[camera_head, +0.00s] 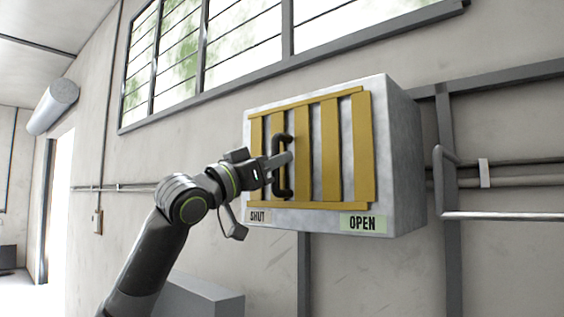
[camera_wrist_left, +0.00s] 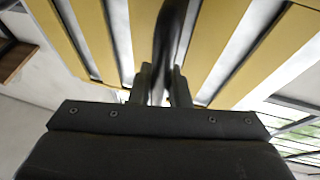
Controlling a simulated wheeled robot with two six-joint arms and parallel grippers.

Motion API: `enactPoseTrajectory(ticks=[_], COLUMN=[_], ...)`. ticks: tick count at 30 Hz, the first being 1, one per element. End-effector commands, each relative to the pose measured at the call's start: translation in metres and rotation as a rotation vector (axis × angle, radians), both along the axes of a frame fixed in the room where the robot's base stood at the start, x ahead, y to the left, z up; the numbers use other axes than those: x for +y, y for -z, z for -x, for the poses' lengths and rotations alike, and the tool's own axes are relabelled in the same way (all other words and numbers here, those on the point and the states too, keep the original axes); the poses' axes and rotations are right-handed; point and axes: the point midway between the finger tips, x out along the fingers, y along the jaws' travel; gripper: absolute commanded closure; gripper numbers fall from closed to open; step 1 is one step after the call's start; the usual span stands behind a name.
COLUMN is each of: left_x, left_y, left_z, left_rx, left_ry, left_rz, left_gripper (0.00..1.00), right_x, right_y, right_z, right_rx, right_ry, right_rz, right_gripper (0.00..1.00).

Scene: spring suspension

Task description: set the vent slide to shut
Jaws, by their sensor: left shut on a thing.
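The vent slide is a yellow slatted panel (camera_head: 333,150) on the front of a grey metal box. Grey gaps show between its slats. A black upright handle (camera_head: 289,150) stands on its left part, and the handle also shows in the left wrist view (camera_wrist_left: 172,35). My left gripper (camera_head: 280,161) is shut on the handle, with one finger on each side of it. A SHUT label (camera_head: 258,216) is at the lower left of the box, and an OPEN label (camera_head: 362,223) is at the lower right. The handle is nearer the SHUT label. My right gripper is not in view.
The grey box (camera_head: 405,150) is fixed to the wall. A bent pipe rail (camera_head: 500,216) juts out to its right. A barred window (camera_head: 240,40) is above. A grey block (camera_head: 200,297) stands below, near my left arm.

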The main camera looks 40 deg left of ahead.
Motion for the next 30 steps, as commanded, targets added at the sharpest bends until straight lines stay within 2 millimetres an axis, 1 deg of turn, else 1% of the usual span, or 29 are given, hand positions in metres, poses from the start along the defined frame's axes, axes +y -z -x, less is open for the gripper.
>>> enactPoseTrajectory(ticks=[3,4,6,9,16,20,23,30], left_x=[0.001,0.002,0.002,0.001,0.000,0.002,0.005,0.015], left_y=[-0.002,-0.002,-0.002,-0.002,-0.001,0.002,0.008,0.024], left_z=[0.000,0.000,0.000,0.000,0.000,0.004,0.013,0.046], left_rx=[-0.003,-0.003,-0.003,-0.003,-0.002,-0.003,-0.003,-0.004], left_ry=[-0.004,-0.004,-0.004,-0.003,-0.002,-0.004,-0.005,-0.008], left_rz=[0.001,0.001,0.001,0.001,0.000,0.000,-0.001,-0.003], left_gripper=[1.00,0.83,0.73,0.62,0.62,0.62,0.62,0.62], right_x=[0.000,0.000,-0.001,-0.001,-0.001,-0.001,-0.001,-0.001], right_y=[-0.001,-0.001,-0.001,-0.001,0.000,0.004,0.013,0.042], right_z=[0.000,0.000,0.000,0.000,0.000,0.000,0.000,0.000], right_rx=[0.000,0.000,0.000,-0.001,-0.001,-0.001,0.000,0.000], right_ry=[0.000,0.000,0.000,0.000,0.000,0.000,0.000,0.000], right_rz=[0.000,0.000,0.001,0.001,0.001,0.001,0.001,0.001], right_gripper=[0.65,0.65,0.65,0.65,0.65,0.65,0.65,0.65])
